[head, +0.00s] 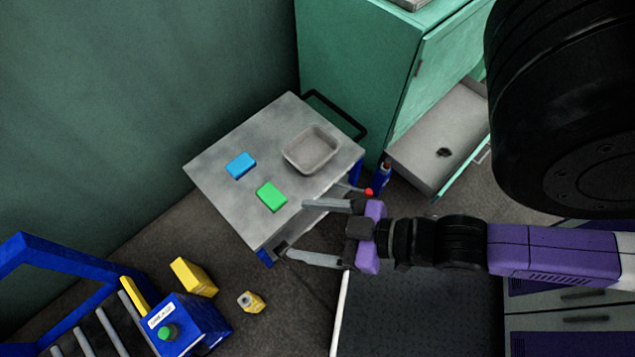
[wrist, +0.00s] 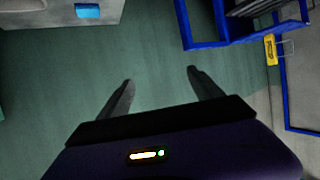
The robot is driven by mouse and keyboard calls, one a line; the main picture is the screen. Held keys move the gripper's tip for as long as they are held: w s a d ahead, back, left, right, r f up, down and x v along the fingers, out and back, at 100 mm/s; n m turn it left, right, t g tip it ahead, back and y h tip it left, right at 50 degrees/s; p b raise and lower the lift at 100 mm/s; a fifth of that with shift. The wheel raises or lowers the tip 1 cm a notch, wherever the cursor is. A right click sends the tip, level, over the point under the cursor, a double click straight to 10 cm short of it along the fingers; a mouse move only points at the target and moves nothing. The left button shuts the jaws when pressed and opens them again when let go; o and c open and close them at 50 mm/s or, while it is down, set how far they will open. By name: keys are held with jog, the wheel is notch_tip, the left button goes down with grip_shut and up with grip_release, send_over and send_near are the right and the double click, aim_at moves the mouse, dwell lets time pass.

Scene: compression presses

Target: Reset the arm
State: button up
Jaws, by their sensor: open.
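My gripper (head: 308,232) is open and empty, with its two grey fingers spread apart beside the near right edge of a grey cart top in the head view. My purple and black arm reaches in from the right. In the wrist view my gripper (wrist: 160,82) also shows open, with nothing between the fingers and the green wall behind.
The cart (head: 222,160) carries a blue block (head: 241,165), a green block (head: 271,196) and an empty grey tray (head: 311,150). A green cabinet (head: 350,60) has an open drawer (head: 440,135). Yellow items (head: 193,277) and a blue-framed machine (head: 180,325) stand lower left.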

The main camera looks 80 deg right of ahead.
jog(key=shift+n+t, duration=0.3)
jog(key=shift+t, duration=0.4)
jog(key=r, duration=0.1)
jog(key=s+r, duration=0.1)
jog(key=r, duration=0.3)
jog(key=shift+s+a+r, duration=0.25)
jog(key=shift+a, duration=0.15)
